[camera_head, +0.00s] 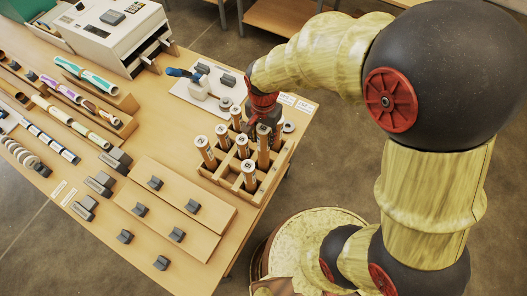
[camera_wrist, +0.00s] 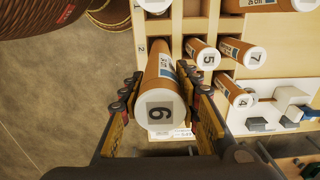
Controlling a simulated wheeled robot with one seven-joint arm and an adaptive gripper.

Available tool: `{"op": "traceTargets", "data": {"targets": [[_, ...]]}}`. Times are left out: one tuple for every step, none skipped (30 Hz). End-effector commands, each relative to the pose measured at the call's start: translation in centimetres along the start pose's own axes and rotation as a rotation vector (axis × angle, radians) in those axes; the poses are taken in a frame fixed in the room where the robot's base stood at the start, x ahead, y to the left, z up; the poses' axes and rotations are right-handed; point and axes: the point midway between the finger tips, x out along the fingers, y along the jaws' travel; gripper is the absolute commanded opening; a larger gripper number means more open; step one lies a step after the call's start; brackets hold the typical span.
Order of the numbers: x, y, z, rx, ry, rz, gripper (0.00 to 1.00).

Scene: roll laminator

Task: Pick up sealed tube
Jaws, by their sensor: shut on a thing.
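My gripper (camera_wrist: 165,105) is shut on a brown tube marked 6 (camera_wrist: 163,80), its fingers on either side below the white cap. The tube stands roughly upright, and it also shows in the head view (camera_head: 263,148) under my gripper (camera_head: 262,124). Its lower end is at the wooden rack (camera_head: 231,179); I cannot tell whether it is clear of its slot. Other brown tubes with white caps stand in the rack, among them tube 5 (camera_wrist: 201,53), tube 7 (camera_wrist: 243,52) and tube 4 (camera_wrist: 236,92).
The rack stands at the table's right edge, close to the other tubes. A white board with a blue-handled tool (camera_head: 197,86) lies behind it. A white machine (camera_head: 112,34) stands at the back left. Wooden boards with grey blocks (camera_head: 170,198) fill the front.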

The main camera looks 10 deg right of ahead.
Motion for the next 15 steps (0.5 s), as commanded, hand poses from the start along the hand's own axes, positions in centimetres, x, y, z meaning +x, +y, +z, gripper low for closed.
{"op": "traceTargets", "data": {"targets": [[-0.01,-0.01,0.00,0.000,0.000,0.000,0.16],[-0.01,-0.01,0.00,0.000,0.000,0.000,0.14],[-0.01,0.00,0.00,0.000,0.000,0.000,0.12],[-0.01,0.00,0.00,0.000,0.000,0.000,0.10],[-0.01,0.00,0.00,0.000,0.000,0.000,0.08],[-0.01,0.00,0.00,0.000,0.000,0.000,0.06],[-0.01,0.00,0.00,0.000,0.000,0.000,0.04],[-0.01,0.00,0.00,0.000,0.000,0.000,0.03],[-0.01,0.00,0.00,0.000,0.000,0.000,0.01],[-0.01,0.00,0.00,0.000,0.000,0.000,0.00],[-0.01,0.00,0.00,0.000,0.000,0.000,0.00],[-0.01,0.00,0.00,0.000,0.000,0.000,0.00],[-0.01,0.00,0.00,0.000,0.000,0.000,0.00],[-0.01,0.00,0.00,0.000,0.000,0.000,0.00],[-0.01,0.00,0.00,0.000,0.000,0.000,0.00]]}}
